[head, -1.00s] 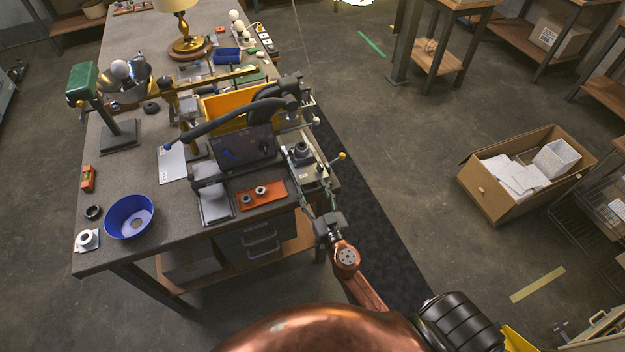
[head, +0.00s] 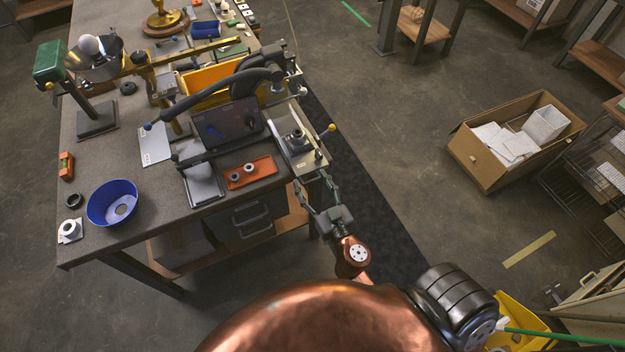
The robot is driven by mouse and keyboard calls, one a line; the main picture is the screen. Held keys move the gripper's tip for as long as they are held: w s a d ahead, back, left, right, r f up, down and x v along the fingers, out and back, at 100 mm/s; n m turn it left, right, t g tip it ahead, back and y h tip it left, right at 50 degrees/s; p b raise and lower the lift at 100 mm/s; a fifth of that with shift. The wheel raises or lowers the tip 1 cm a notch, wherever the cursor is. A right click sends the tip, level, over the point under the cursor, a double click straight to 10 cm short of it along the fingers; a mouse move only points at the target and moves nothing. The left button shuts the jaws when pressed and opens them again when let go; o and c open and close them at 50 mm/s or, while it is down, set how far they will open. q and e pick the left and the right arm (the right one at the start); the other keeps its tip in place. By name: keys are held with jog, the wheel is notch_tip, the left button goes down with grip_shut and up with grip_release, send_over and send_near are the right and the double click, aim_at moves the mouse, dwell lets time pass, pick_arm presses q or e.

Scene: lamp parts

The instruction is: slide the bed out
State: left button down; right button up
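The bed (head: 308,161) is a pale flat plate at the right edge of the workbench, under the dark press-like machine. A round grey fixture (head: 297,141) stands on it. Its near end sticks out past the bench edge. My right gripper (head: 313,184) is just in front of that end, with its two thin fingers spread apart. I see nothing between the fingers; whether a fingertip touches the bed is too small to tell. My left gripper is not in view.
A lever with a yellow knob (head: 331,127) stands beside the bed. An orange tray (head: 262,168) and a dark tablet (head: 232,124) are to its left. A blue bowl (head: 112,203) is at the bench's near left. The floor right of the bench is clear up to a cardboard box (head: 485,172).

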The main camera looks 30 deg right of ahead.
jog(key=shift+o, duration=0.2)
jog(key=shift+s+a+r, duration=0.1)
jog(key=shift+r, duration=0.25)
notch_tip(320, 180, up, 9)
jog(key=shift+r, duration=0.2)
dwell(0.6)
